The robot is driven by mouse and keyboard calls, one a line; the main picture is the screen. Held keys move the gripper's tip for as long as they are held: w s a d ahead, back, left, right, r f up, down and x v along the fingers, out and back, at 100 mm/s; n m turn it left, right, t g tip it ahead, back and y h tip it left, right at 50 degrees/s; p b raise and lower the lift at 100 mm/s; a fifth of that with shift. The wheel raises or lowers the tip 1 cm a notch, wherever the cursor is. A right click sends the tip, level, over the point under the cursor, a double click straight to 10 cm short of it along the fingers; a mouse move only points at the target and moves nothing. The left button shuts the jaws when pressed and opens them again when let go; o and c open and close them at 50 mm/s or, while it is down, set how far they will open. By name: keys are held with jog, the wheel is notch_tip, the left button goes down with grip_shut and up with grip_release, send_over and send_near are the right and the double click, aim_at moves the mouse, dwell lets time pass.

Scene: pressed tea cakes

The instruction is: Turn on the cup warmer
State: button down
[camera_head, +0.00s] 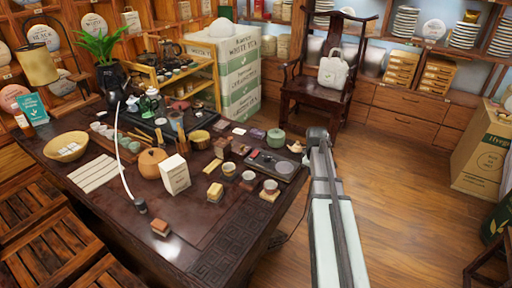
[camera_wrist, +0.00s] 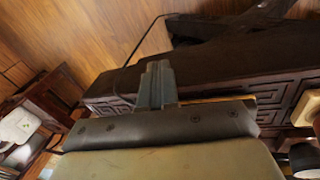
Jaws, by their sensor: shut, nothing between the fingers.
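The cup warmer (camera_head: 262,158) looks to be the dark flat slab with a round grey plate, lying near the table's right edge in the head view. Its switch is too small to make out, and I cannot tell whether it is on. My arm reaches up from the bottom of the head view, with its far end to the right of the slab, past the table edge. My gripper (camera_wrist: 157,85) shows in the wrist view, shut and empty, in front of the table's carved side. The cup warmer cannot be made out there.
The dark table (camera_head: 110,205) holds small cups, a green jar (camera_head: 275,139), a white box (camera_head: 175,174) and a clay pot (camera_head: 151,163). A wooden chair (camera_head: 316,98) with a white bag (camera_head: 334,72) stands behind. The floor (camera_head: 400,190) right of my arm is clear.

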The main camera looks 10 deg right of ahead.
jog(key=w+a+r, duration=0.1)
jog(key=w+r, duration=0.4)
jog(key=r, duration=0.3)
notch_tip(320, 180, up, 10)
jog(key=n+h, duration=0.1)
jog(key=n, duration=0.1)
send_over(256, 152)
jog(key=s+a, duration=0.3)
jog(key=shift+f+t, duration=0.2)
jog(key=shift+t, duration=0.2)
jog(key=x, duration=1.4)
jog(key=shift+s, duration=0.1)
jog(key=shift+d, duration=0.1)
